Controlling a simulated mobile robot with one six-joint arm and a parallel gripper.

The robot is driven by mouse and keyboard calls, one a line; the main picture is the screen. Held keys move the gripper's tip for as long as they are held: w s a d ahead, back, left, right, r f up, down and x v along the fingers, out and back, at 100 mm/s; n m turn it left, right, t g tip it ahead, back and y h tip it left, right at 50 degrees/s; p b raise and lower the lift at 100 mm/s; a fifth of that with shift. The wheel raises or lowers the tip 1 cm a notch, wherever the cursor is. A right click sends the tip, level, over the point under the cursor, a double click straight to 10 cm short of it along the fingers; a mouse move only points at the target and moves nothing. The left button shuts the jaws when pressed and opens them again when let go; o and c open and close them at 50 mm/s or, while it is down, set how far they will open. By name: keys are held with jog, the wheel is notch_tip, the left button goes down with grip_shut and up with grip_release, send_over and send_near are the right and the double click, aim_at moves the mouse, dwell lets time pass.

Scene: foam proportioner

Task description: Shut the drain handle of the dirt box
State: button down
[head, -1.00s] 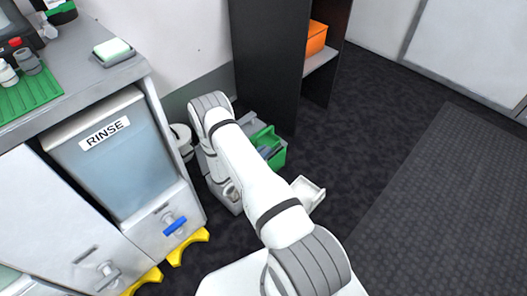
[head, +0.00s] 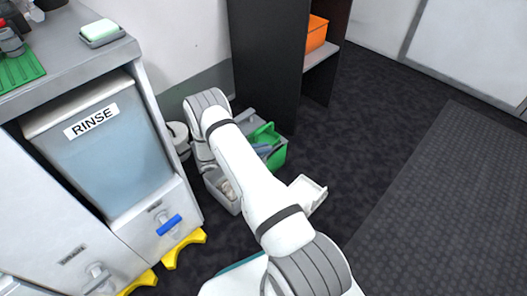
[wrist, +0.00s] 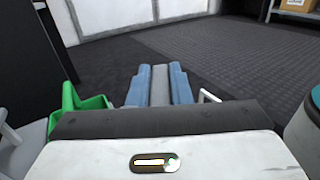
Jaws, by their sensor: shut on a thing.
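No box labelled as the dirt box is readable in view. In the head view, the box marked RINSE (head: 92,150) stands in the cabinet, with a blue drain handle (head: 169,225) on the panel below it, lying nearly crosswise. A grey handle (head: 97,276) shows at the lower left under a label I cannot read. My gripper (wrist: 160,72) shows in the wrist view with its two blue fingers closed on a narrow grey thing (wrist: 160,88) that I cannot identify. In the head view my arm mostly hides the gripper, near the green caddy and away from the handles.
A green caddy (head: 275,157) and grey bins stand on the floor beside my arm. A white tray (head: 307,194) is to their right. Yellow feet (head: 184,247) stick out below the cabinet. A dark shelf (head: 265,70) stands behind. The floor at right is clear.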

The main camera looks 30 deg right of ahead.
aim_at(261, 148)
jog(key=shift+w+a+r+m+g+b, duration=0.1)
jog(key=shift+w+m+g+b, duration=0.35)
jog(key=shift+g, duration=0.35)
jog(key=shift+s+r+m, duration=0.1)
jog(key=shift+m, duration=0.15)
jog(key=c, duration=1.4)
grip_release()
jog(key=shift+g, duration=0.3)
jog(key=shift+c, duration=0.2)
jog(key=shift+o, duration=0.6)
jog(key=shift+s, duration=0.15)
notch_tip(261, 148, up, 10)
jog(key=p, duration=0.4)
